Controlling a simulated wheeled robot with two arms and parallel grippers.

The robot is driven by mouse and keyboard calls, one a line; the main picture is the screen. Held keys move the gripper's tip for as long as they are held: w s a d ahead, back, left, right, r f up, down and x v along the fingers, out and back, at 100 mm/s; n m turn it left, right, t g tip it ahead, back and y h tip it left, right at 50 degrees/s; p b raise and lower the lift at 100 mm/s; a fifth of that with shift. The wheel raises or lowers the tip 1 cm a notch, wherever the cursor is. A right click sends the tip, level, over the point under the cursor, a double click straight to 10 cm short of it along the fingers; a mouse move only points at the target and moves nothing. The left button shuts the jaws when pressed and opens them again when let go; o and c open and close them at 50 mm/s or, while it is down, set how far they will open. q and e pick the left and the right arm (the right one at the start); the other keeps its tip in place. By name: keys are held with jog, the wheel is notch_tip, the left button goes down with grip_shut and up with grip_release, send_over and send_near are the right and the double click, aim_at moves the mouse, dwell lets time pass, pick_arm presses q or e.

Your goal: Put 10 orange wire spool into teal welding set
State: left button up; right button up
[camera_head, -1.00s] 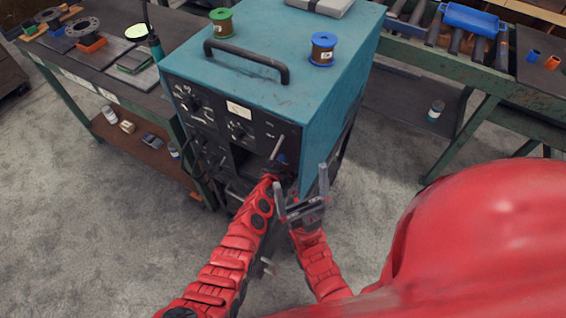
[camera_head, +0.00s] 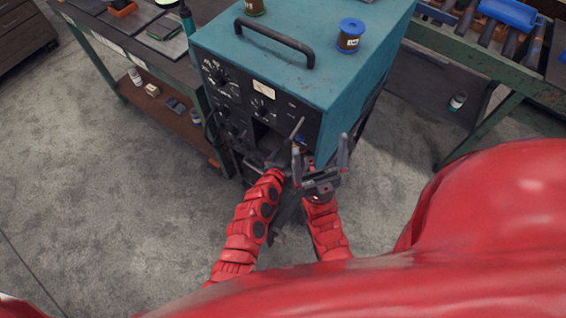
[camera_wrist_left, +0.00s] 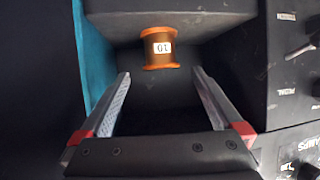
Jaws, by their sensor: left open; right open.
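The teal welding set (camera_head: 345,95) stands in the middle of the head view, with dark control panels and an open compartment in its front. The orange wire spool (camera_wrist_left: 158,48), labelled 10, lies in the dark compartment in the left wrist view. My left gripper (camera_wrist_left: 160,77) is open, its fingers spread just short of the spool and apart from it. In the head view my left arm reaches to the compartment, and its fingers are hard to make out. My right gripper (camera_head: 321,155) is open and empty, pointing up in front of the set's right front corner.
A workbench (camera_head: 120,45) is at left, a green-framed rack (camera_head: 490,75) at right. Grey floor (camera_head: 130,190) is clear at front left.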

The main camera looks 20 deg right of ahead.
pick_arm(q)
jog(key=s+a+r+b, duration=0.2)
jog(key=s+a+b, duration=0.8)
jog(key=a, duration=0.3)
jog(key=shift+s+a+r, duration=0.15)
jog(key=shift+s+r, duration=0.25)
jog(key=shift+s, duration=0.45)
jog(key=shift+r, duration=0.1)
dwell(0.4)
